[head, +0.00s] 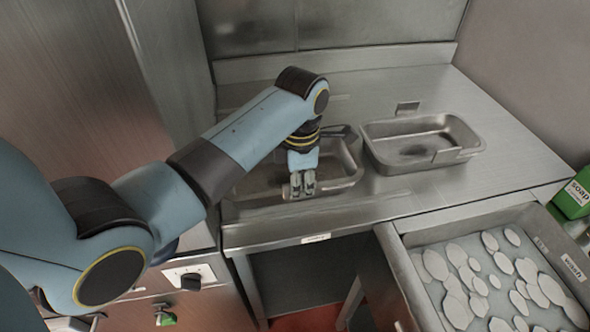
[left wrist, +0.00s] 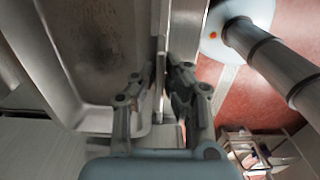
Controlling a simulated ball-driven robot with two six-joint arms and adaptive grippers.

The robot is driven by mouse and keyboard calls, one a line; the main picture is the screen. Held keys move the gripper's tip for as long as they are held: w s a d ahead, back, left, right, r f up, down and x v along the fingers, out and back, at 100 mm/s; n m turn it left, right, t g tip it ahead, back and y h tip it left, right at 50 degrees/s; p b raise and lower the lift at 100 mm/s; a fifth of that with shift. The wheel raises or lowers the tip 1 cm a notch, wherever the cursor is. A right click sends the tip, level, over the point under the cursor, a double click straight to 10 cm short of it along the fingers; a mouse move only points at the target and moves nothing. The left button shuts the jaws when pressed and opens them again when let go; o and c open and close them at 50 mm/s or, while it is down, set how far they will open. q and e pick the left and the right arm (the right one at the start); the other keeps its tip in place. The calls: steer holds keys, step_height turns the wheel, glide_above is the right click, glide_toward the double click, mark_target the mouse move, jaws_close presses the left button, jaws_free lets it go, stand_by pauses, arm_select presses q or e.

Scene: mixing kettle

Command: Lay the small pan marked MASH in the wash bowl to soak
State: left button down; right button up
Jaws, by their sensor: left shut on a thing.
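A small metal pan (head: 257,177) sits at the left of the steel counter, partly hidden by my left arm. My left gripper (head: 301,186) is at its near rim, pointing down. In the left wrist view the fingers (left wrist: 158,92) are closed on either side of the pan's upright edge, with the pan's stained inside (left wrist: 92,40) to the left. No MASH mark on this pan is readable. A second metal pan (head: 375,133) stands to its right with a tab on its near rim. The wash bowl (head: 406,262), with a label that seems to read wash, is at the lower right. My right gripper is out of view.
Pale oval patches cover the grey surface inside the wash bowl. A green soap box (head: 572,199) stands at the right. The counter (head: 510,160) is clear right of the second pan. A small plate (head: 407,107) stands behind it. A panel with a dark knob (head: 191,281) is lower left.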

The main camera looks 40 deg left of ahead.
arm_select(q)
steer(key=shift+r, duration=0.15)
step_height(320, 180, up, 2)
steer(key=shift+w+r+p, duration=0.1)
steer(key=shift+r+p, duration=0.15)
steer(key=shift+p, duration=0.3)
step_height(320, 180, up, 9)
steer(key=shift+r, duration=0.15)
stand_by(0.8)
